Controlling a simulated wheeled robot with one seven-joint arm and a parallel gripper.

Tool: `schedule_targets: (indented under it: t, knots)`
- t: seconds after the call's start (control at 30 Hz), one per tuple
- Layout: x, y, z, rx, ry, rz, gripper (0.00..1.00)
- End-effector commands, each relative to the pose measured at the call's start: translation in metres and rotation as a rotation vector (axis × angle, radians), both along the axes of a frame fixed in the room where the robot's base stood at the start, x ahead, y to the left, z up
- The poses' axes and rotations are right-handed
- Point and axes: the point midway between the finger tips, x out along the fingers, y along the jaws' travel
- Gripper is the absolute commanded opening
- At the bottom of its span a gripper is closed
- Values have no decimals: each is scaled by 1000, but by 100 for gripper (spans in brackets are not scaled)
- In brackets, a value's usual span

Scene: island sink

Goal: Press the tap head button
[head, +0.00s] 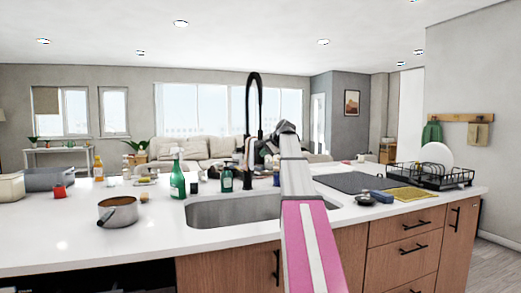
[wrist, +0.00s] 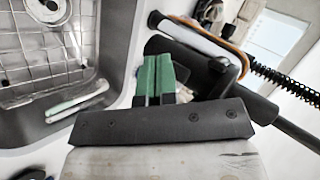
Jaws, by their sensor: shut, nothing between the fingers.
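The black tap (head: 253,100) rises behind the sink as a tall arch in the head view. In the wrist view a thick black tap part (wrist: 245,105) runs diagonally just beyond and right of my gripper (wrist: 158,70). Its coiled spring hose (wrist: 285,82) shows at the right. My gripper is shut and empty, its green fingertips together. The fingertips overlap the black part in the picture; I cannot tell whether they touch it. I cannot make out the button. In the head view my arm hides part of the tap's lower end.
The sink (head: 235,210) lies under my arm; its wire rack (wrist: 45,55) shows in the wrist view. A green spray bottle (head: 177,178) and a dark green soap bottle (head: 227,180) stand left of the tap. A pot (head: 118,212) is further left. A dish rack (head: 430,177) is at right.

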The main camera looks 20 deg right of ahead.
Motion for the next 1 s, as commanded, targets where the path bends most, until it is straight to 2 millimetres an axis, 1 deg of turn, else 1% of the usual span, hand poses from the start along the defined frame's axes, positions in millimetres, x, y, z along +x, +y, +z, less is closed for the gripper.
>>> schedule_targets:
  t: [0.27,0.53,1.0]
  knots:
    - [1,0,0,0,0,0,0]
    - [9,0,0,0,0,0,0]
    - [10,0,0,0,0,0,0]
